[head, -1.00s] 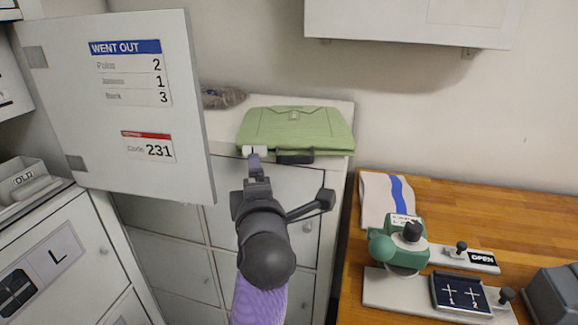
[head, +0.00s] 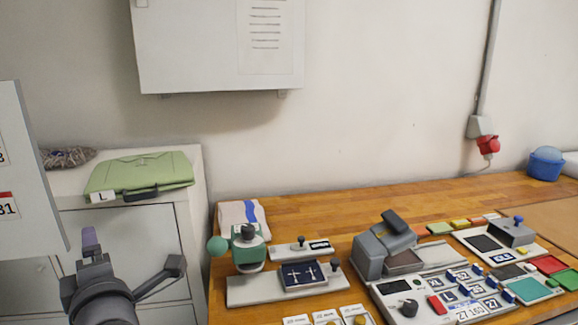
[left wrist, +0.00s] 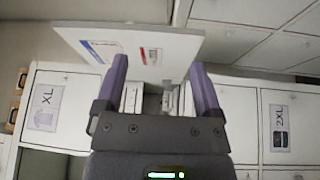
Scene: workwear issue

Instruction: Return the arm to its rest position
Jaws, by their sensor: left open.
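My left gripper (left wrist: 160,90) is open and empty in the left wrist view, its two purple fingers apart in front of white lockers. In the head view the left gripper (head: 91,240) shows at the lower left, below and in front of a folded green garment (head: 140,173). The garment lies on top of the white locker cabinet (head: 125,235), with a white L tag (head: 103,197) at its front. The gripper appears apart from the garment. My right gripper is in neither current view.
An open white door panel (head: 25,175) stands at the left edge, close to the left arm; it also shows in the left wrist view (left wrist: 180,48). A wooden bench (head: 330,207) at right carries a green press (head: 248,250), a grey device (head: 385,250) and several small items. A wall cabinet (head: 200,50) hangs above.

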